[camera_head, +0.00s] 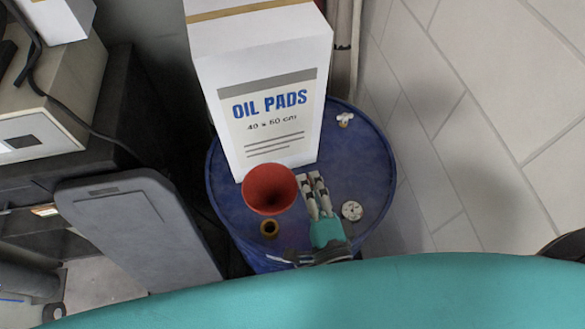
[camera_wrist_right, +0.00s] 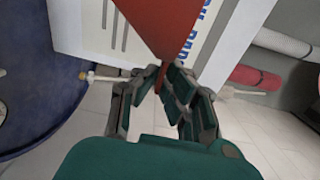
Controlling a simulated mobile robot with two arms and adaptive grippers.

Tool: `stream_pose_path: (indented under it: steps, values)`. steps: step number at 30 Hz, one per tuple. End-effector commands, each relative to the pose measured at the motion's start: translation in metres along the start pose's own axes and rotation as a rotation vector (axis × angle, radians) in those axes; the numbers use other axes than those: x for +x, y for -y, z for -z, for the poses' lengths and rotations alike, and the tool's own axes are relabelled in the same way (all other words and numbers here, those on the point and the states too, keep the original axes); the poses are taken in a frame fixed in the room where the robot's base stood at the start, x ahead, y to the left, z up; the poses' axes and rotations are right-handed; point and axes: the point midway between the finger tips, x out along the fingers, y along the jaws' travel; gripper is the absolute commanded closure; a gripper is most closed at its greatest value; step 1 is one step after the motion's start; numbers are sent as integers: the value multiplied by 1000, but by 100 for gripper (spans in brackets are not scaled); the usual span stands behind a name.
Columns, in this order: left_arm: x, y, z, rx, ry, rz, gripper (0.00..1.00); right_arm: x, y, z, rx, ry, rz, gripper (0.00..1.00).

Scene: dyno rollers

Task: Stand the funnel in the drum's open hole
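The red funnel (camera_head: 262,182) shows in the head view with its wide mouth towards the camera, over the blue drum (camera_head: 375,170). The drum's open hole (camera_head: 269,228), a brass-coloured ring with a dark middle, shows just below the funnel in the picture. My right gripper (camera_head: 309,178) is at the funnel's right edge. In the right wrist view the funnel (camera_wrist_right: 160,25) narrows to a thin red part between the fingertips (camera_wrist_right: 160,82), which are shut on it. The funnel's lower end is hidden in the head view. My left gripper is not in view.
A tall white OIL PADS box (camera_head: 262,70) stands on the drum behind the funnel. A round white cap (camera_head: 352,211) and a small white fitting (camera_head: 345,119) are on the drum's right side. A grey panel (camera_head: 140,235) stands left of the drum. Tiled floor is clear at right.

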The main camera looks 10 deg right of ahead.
Motion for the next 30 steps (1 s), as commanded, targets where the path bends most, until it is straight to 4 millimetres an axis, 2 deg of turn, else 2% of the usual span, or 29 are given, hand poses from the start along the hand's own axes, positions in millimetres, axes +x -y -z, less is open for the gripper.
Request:
stream_pose_path:
  steps: [3, 8, 30]
  values:
    - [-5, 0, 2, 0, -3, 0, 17, -2, 0, -12, 0, 14, 1, 100]
    - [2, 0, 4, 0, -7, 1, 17, -2, -5, -13, -1, 16, 2, 100]
    - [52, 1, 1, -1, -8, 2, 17, -2, -50, -12, -1, 15, 3, 100]
